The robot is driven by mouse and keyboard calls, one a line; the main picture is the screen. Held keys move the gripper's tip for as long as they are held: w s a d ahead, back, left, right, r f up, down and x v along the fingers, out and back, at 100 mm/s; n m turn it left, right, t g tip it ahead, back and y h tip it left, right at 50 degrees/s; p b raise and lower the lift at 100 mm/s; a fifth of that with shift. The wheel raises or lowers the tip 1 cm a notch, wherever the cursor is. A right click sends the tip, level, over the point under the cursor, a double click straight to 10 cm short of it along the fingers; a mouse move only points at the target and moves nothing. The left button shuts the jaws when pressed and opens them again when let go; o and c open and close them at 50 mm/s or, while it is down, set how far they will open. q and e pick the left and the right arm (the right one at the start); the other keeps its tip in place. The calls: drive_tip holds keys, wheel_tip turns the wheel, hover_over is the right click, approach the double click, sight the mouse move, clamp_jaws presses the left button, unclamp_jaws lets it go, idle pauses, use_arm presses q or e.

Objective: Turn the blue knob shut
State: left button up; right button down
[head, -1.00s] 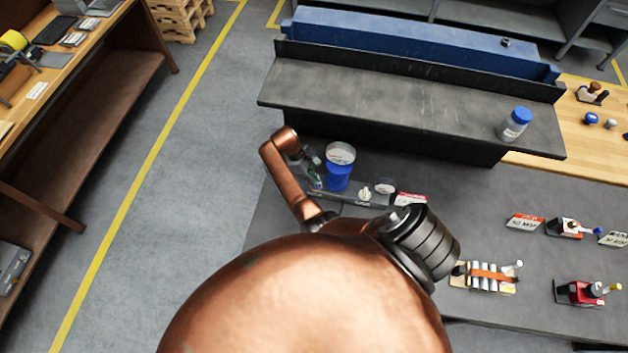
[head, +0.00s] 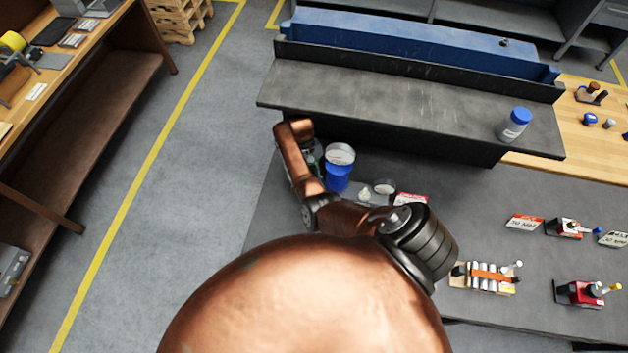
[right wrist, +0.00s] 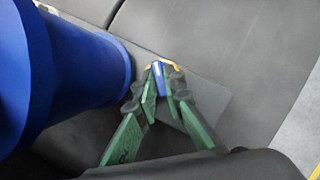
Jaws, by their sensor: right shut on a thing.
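My right gripper (right wrist: 160,82) has green fingers. In the right wrist view its tips are closed around a small blue piece (right wrist: 159,76), which looks like the blue knob, with orange-yellow bits at its edges. Its full shape and how far it is turned cannot be made out. A large blue cylinder (right wrist: 85,65) stands close on the left of the fingers. In the head view this blue cylinder (head: 338,177) carries a round pale-faced dial (head: 340,154). There my right gripper is mostly hidden by my copper wrist, just left of the cylinder. My left gripper is not in view.
A raised dark shelf (head: 400,99) lies just behind the wrist, with a blue-capped jar (head: 514,124) on its right. A small round gauge (head: 384,187) and a pale fitting (head: 365,194) are right of the cylinder.

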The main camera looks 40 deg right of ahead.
drive_tip(key=shift+s+d+m+y, duration=0.1)
drive_tip(key=shift+m+y, duration=0.2)
drive_tip(key=shift+m, duration=0.6)
drive_tip(key=c, duration=2)
unclamp_jaws()
